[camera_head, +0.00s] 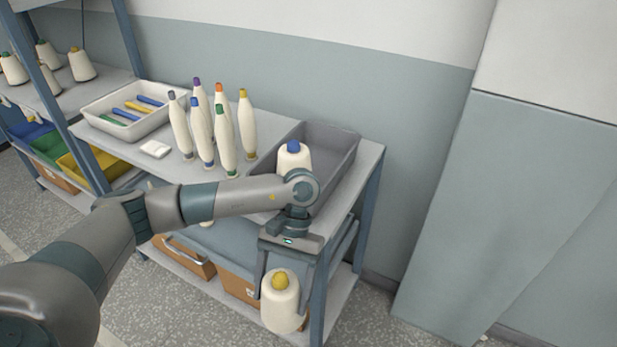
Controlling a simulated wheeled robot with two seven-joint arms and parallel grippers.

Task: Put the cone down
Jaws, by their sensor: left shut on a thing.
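My left gripper (284,288) points down in front of the table's near edge. It is shut on a cream cone with a yellow top (281,308), which hangs upright below the level of the tabletop. A second cream cone with a blue top (294,157) stands in the grey tray (342,160) at the right end of the table (368,158). My left forearm and wrist cover the tray's near side and part of its inside. My right gripper is not in view.
Several slim bobbins with coloured tips (227,140) stand left of the grey tray. Further left are a small white block (155,149) and a white tray (94,118) of coloured tools. Cardboard boxes (240,286) sit on the lower shelf. A shelf with cones stands far left.

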